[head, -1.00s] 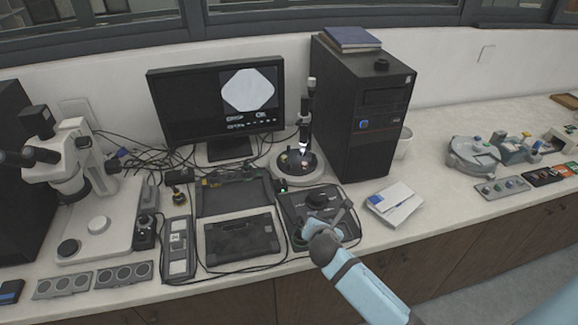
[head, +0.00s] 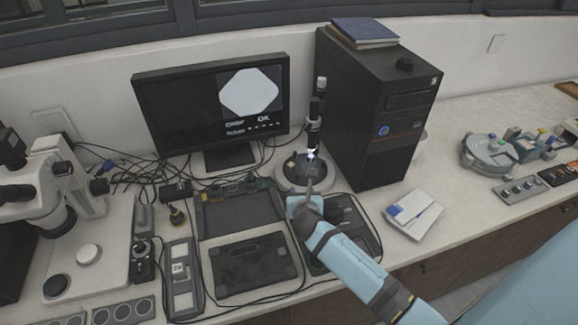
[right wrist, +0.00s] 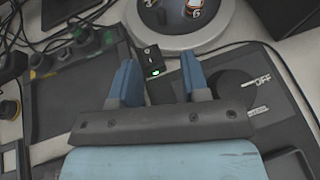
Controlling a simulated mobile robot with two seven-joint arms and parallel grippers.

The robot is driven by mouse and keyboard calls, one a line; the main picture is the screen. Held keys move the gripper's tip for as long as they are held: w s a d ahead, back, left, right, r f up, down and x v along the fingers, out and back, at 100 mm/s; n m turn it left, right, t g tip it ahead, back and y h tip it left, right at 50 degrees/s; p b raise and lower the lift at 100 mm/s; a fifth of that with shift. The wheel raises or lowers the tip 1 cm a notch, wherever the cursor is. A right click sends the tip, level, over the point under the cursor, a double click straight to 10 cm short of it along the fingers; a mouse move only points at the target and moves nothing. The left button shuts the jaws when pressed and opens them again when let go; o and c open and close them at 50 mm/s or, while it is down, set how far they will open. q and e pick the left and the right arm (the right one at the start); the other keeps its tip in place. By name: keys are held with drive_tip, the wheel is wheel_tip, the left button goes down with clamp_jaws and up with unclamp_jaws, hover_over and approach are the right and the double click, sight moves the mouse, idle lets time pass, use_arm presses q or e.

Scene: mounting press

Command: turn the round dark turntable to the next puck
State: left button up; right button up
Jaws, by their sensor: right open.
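The round dark turntable (head: 292,171) sits on a pale round base under an upright camera tube (head: 316,125), beside the computer tower. In the right wrist view the turntable (right wrist: 172,22) is cut off by the top edge, with a puck marked with a dark figure (right wrist: 196,8) on it. My right gripper (head: 311,186) is in front of the turntable, over the black control box. In the right wrist view its two blue fingers (right wrist: 158,72) are apart with nothing held between them, and the turntable lies beyond their tips. My left gripper is not in view.
A small black box with a green light (right wrist: 154,62) stands in front of the turntable base. The black computer tower (head: 370,120) is close on the right, the monitor (head: 170,110) behind on the left. A white booklet (head: 413,214) lies right of the control box.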

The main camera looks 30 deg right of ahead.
sight(298, 174)
drive_tip(key=x, duration=1.3)
drive_tip(key=shift+w+d+r, duration=0.1)
drive_tip(key=shift+w+d, duration=0.05)
drive_tip(key=shift+w, duration=0.15)
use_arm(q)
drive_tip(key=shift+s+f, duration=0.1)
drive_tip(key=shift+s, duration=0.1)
use_arm(e)
drive_tip(key=shift+c, duration=0.4)
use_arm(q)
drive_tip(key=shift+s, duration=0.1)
use_arm(e)
clamp_jaws()
